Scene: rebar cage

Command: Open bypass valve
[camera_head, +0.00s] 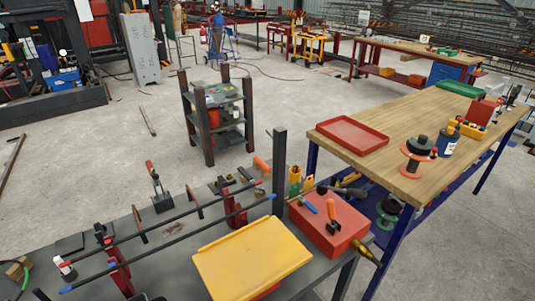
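I cannot pick out anything that is clearly a bypass valve in the head view. A small brass-coloured fitting (366,253) sticks out at the right end of the near dark bench, beside a red box (328,228); I cannot tell what it is. Neither of my grippers shows clearly in this view.
The near dark bench (165,225) carries two long rods with blue ends, red clamps and a yellow tray (252,258). A wooden-topped table (400,165) with a red tray (347,136) stands at right. A dark shelf cart (215,118) stands behind. Open concrete floor lies left of the cart.

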